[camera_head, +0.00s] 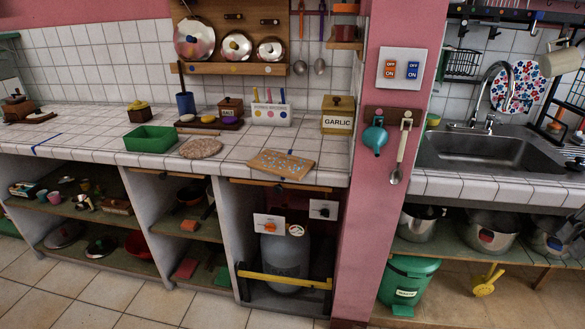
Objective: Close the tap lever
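A chrome tap (510,82) with a high arched spout stands behind the steel sink (480,150) at the right. Small handles (489,122) show at its base, but their position is too small to tell. I cannot tell which of these levers is open or shut.
A pink pillar (372,220) separates the sink from the tiled counter (230,148). A yellow bar (283,281) crosses low in front of the cylinder. A green bin (407,282) stands right of the pillar. The tiled floor (90,295) in front is clear.

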